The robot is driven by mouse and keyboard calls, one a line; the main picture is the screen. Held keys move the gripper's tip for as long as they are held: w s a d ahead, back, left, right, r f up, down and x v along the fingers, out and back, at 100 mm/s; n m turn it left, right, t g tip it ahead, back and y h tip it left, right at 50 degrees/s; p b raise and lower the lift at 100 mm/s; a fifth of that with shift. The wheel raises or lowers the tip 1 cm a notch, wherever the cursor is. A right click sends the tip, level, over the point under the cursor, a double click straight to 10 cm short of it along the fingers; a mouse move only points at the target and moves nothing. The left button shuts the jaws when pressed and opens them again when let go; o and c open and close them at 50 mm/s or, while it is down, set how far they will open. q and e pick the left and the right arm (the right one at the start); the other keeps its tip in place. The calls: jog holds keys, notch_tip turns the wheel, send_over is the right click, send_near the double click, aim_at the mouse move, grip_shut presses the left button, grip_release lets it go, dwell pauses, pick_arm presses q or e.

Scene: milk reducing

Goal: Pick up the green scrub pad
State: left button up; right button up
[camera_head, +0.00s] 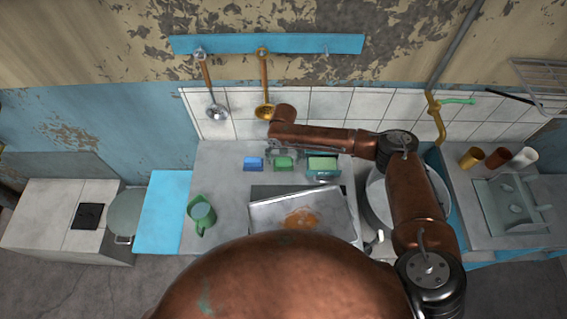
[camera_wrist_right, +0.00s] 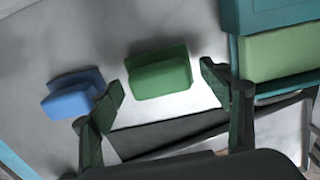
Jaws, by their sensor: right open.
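The green scrub pad (camera_head: 284,163) lies on the grey counter between a blue pad and a teal holder. In the right wrist view the green scrub pad (camera_wrist_right: 160,76) is a thick green block lying ahead of my fingers, and nothing covers it there. My right gripper (camera_wrist_right: 170,92) is open, with one dark finger to each side of the pad's near end and visible gaps. In the head view my right gripper (camera_head: 283,152) hangs over the counter close to the pad, small and partly hidden by my wrist. My left gripper is in neither view.
A blue pad (camera_wrist_right: 73,97) lies left of the green one. A teal holder with a light green block (camera_wrist_right: 280,52) stands close on the right. A metal tray with an orange stain (camera_head: 300,215) lies in front. A green mug (camera_head: 202,214) stands front left. Tiled wall behind.

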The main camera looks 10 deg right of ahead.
jog(key=shift+f, duration=0.4)
jog(key=shift+c, duration=0.6)
jog(key=c, duration=1.1)
